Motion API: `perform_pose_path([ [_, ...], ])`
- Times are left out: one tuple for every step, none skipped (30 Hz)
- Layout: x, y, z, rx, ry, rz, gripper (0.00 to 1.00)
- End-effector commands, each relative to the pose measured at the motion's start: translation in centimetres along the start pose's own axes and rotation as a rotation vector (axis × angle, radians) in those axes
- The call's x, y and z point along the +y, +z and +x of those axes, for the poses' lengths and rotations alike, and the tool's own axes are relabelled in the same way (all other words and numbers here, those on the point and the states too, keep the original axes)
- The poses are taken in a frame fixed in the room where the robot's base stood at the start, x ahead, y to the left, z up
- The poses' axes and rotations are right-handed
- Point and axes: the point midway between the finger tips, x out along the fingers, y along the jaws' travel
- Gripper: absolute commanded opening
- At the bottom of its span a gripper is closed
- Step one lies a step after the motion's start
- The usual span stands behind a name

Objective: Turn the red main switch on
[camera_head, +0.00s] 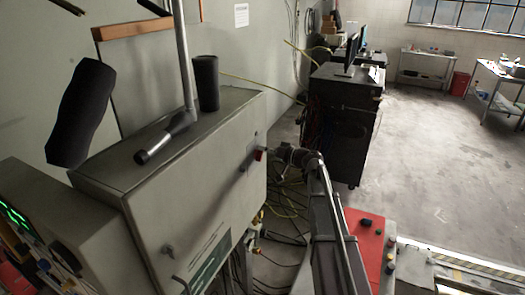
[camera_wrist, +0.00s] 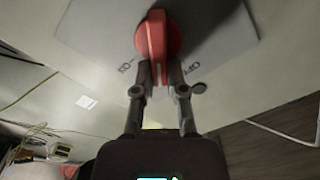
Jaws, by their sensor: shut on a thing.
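The red main switch (camera_head: 259,155) sits on the right-hand side face of the grey cabinet (camera_head: 205,180). In the wrist view the red switch (camera_wrist: 157,35) is a round knob with a raised grip bar, on a pale plate (camera_wrist: 215,35). My gripper (camera_wrist: 160,76) has its two fingers closed on either side of the bar's lower end. The bar points along the gripper, between two small printed labels that are hard to read. In the head view my gripper (camera_head: 276,155) reaches the switch from the right, its fingertips small and dark there.
A black cylinder (camera_head: 205,83) and a flashlight-like tool (camera_head: 162,138) are on the cabinet top. Cables (camera_head: 285,215) hang and lie beside the cabinet. A dark cart with monitors (camera_head: 343,110) stands behind my arm. The floor at right is open.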

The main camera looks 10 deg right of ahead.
Motion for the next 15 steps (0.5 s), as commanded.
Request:
perform_pose_path([
  [0.2,0.2,0.0,-0.005,0.002,0.041,0.00],
  [0.3,0.2,0.0,-0.005,0.002,0.069,0.00],
  [0.4,0.2,0.0,-0.005,0.002,0.107,0.00],
  [0.5,0.2,0.0,-0.005,0.002,0.136,0.00],
  [0.5,0.2,0.0,-0.005,0.003,0.164,0.00],
  [0.6,0.3,0.0,-0.005,0.003,0.202,0.00],
  [0.7,0.3,0.0,-0.005,0.003,0.231,0.00],
  [0.8,0.3,0.0,-0.005,0.003,0.259,0.00],
  [0.8,0.3,0.0,-0.005,0.003,0.297,0.00],
  [0.9,0.4,0.0,-0.005,0.003,0.325,0.00],
  [1.0,0.4,0.0,-0.005,0.003,0.354,0.00],
  [1.1,0.5,0.0,-0.006,0.003,0.392,0.00],
  [1.1,0.5,0.0,-0.006,0.003,0.420,0.00],
  [1.2,0.5,0.0,-0.006,0.003,0.449,0.00],
  [1.2,0.6,0.0,-0.006,0.003,0.486,0.00],
])
